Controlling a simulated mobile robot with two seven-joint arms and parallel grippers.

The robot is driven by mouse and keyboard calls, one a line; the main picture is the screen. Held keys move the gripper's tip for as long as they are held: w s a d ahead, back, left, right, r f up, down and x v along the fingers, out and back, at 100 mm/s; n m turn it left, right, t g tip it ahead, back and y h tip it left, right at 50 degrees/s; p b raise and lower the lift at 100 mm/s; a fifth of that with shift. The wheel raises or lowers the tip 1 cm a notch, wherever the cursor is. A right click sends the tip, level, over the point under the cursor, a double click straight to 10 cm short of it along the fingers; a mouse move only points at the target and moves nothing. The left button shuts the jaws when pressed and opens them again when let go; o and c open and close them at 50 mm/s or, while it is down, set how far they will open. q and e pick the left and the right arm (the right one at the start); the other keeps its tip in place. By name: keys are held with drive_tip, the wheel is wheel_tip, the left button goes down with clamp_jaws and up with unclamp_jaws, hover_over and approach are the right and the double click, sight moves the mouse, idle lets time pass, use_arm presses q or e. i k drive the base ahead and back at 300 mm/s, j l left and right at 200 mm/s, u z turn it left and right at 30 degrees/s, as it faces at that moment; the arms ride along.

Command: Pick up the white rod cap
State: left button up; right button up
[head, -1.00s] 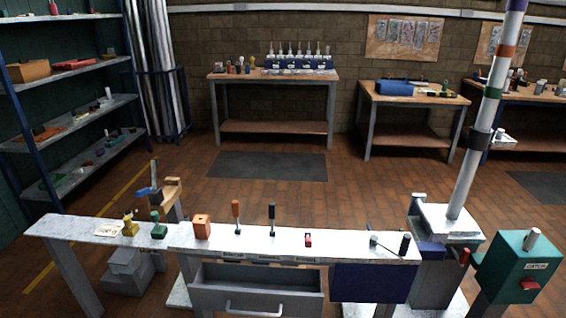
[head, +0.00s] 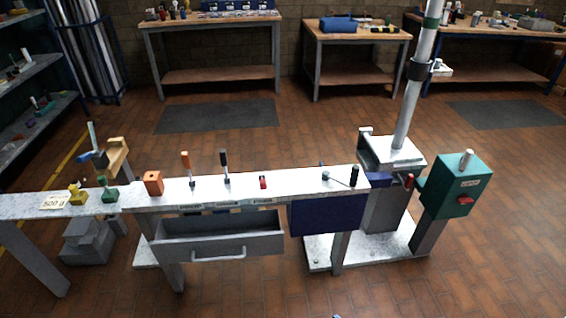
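No thing in the head view is clearly a white rod cap. A pale upright cylinder (head: 466,159) stands on top of the teal box (head: 458,186) at the right; I cannot tell whether it is the cap. A tall banded mast (head: 408,110) rises from a white-topped pedestal (head: 392,154) left of that box. A small pale piece (head: 365,133) shows at the pedestal's back left corner.
A narrow white bench (head: 290,186) holds an orange block (head: 153,183), two upright handled tools, a small red item (head: 263,182) and a dark cylinder (head: 354,175). A grey drawer (head: 218,240) stands open below. The brick floor in front and at right is clear.

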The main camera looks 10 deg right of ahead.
sight(437, 64)
drive_tip(key=i+l+u, duration=0.2)
drive_tip(key=l, duration=0.6)
drive_tip(key=i+l+u, duration=0.15)
drive_tip(key=l, duration=0.65)
drive_tip(key=i+l+u, duration=0.2)
drive_tip(key=l, duration=0.6)
drive_tip(key=l+u, duration=0.15)
drive_tip(key=l, duration=0.7)
